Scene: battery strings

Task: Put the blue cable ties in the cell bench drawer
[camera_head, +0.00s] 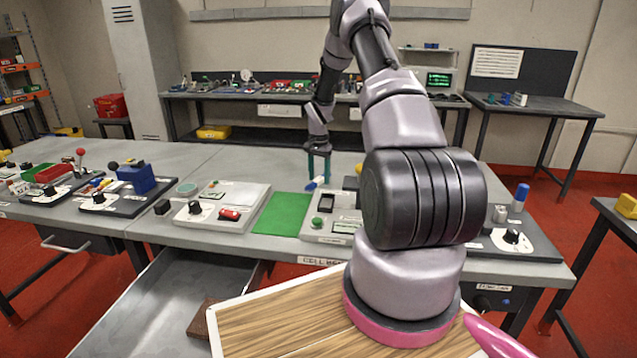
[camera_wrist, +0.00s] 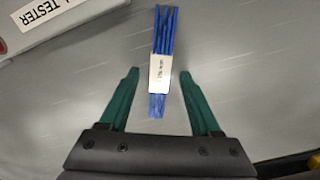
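The blue cable ties (camera_wrist: 166,40) are a thin bundle with a white paper band, lying on the grey bench top. In the wrist view their lower end reaches between the tips of my gripper (camera_wrist: 159,73). The fingers are open, with a gap on each side of the bundle. In the head view my gripper (camera_head: 318,180) points down at the bench, with a small blue and white item (camera_head: 314,183), seemingly the ties, beside its fingertips. The cell bench drawer (camera_head: 165,300) is pulled open below the bench front; a brown block (camera_head: 201,318) lies inside it.
A tester panel (camera_head: 333,219) stands on the bench near my gripper; its label shows in the wrist view (camera_wrist: 43,14). A green mat (camera_head: 282,213) and a grey panel (camera_head: 222,205) lie left of it. Bare bench top lies behind them.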

